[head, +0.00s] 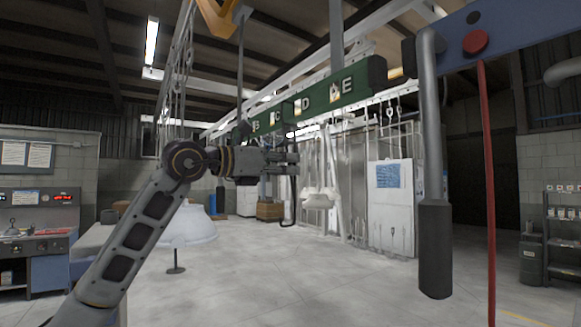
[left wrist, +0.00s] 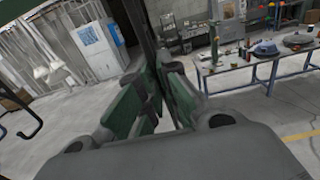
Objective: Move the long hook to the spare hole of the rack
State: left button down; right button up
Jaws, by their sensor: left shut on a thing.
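The green rack (head: 362,82) is a hanging beam with white letters, D and E the clearest, and small pale openings beside them. My left gripper (head: 292,160) is just below the rack, shut on a thin dark rod. The rod (left wrist: 137,22) runs up from between the fingers in the left wrist view. In the head view a dark hook (head: 291,212) with a curved lower end hangs below the gripper, apparently the long hook. Its top end is hidden by the gripper and rack. I cannot tell which opening is empty. My right gripper is not in view.
Dark hook ends (left wrist: 36,122) show at the left of the wrist view. A thick grey hanging bar (head: 432,170) and a red cord (head: 488,180) hang at the right, close by. A blue table (left wrist: 262,62) stands further off. The floor below is mostly clear.

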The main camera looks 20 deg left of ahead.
pick_arm(q)
jog(key=shift+s+a, duration=0.3)
jog(key=shift+s, duration=0.05)
dwell(0.4)
jog(key=b+v, duration=0.3)
jog(key=v, duration=0.7)
jog(key=shift+r, duration=0.2)
dwell(0.5)
